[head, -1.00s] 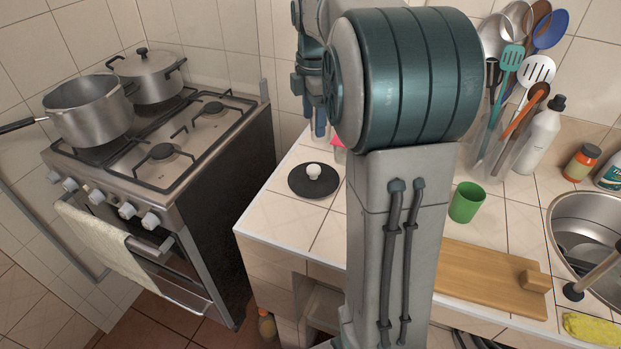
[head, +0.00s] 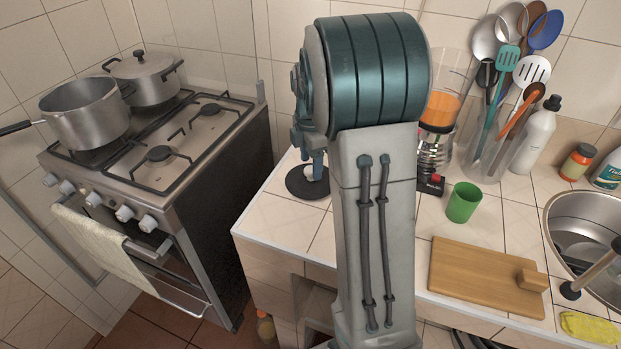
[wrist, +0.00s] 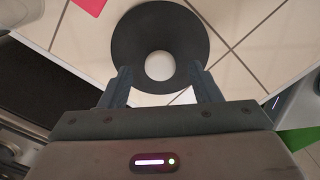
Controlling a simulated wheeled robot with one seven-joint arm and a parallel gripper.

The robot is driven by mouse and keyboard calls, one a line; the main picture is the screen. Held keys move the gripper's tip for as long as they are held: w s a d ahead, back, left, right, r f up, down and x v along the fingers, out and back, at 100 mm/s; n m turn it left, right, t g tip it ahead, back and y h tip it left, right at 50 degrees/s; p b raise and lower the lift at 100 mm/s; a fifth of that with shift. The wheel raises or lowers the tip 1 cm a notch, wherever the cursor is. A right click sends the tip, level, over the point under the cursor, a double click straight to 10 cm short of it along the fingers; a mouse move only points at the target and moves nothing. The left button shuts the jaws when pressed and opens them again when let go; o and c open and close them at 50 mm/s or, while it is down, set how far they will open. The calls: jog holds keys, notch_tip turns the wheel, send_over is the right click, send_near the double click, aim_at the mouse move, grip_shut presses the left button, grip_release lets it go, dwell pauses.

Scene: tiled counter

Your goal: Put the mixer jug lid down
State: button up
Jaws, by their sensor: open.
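The mixer jug lid, a flat dark disc (head: 300,186) with a white round knob, lies on the tiled counter near its left edge. The wrist view shows the lid (wrist: 135,35) flat on the tiles, with its knob (wrist: 160,66) between my fingertips. My gripper (wrist: 160,72) is open, with one finger on each side of the knob and a visible gap to each. In the head view my gripper (head: 317,165) is at the lid, partly hidden by my arm. The mixer (head: 433,150), with an orange part and a dark base, stands right of my arm.
A green cup (head: 463,203) and a wooden board (head: 485,277) are to the right, before the sink (head: 590,230). A utensil holder (head: 490,145) stands behind. The stove (head: 160,155) with pots is left, across a gap. A pink item (wrist: 90,4) lies near the lid.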

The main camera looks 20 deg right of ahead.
jog(key=shift+f, duration=0.75)
grip_shut()
jog(key=shift+r, duration=0.15)
